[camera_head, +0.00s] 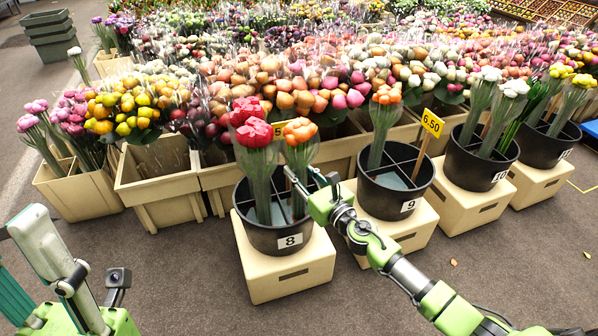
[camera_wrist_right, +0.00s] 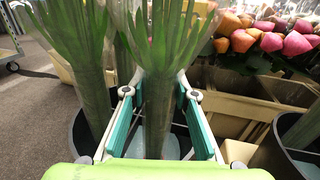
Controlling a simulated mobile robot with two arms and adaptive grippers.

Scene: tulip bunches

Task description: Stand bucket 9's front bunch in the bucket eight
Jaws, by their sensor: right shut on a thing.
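Bucket 8 (camera_head: 262,237) is a black divided bucket on a cream block. Two red bunches stand in its left part. My right gripper (camera_head: 297,184) is shut on a wrapped orange bunch (camera_head: 299,135), upright at bucket 8's right side with its stems inside the rim. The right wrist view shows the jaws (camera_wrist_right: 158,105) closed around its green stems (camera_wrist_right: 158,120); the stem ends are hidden. Bucket 9 (camera_head: 382,203) stands to the right, with another orange bunch (camera_head: 384,115) at its back left and empty front cells.
Bucket 10 (camera_head: 472,170) and another bucket (camera_head: 545,147) stand farther right with white and yellow bunches. Cream crates (camera_head: 160,190) of tulips line the back. The front floor is clear.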

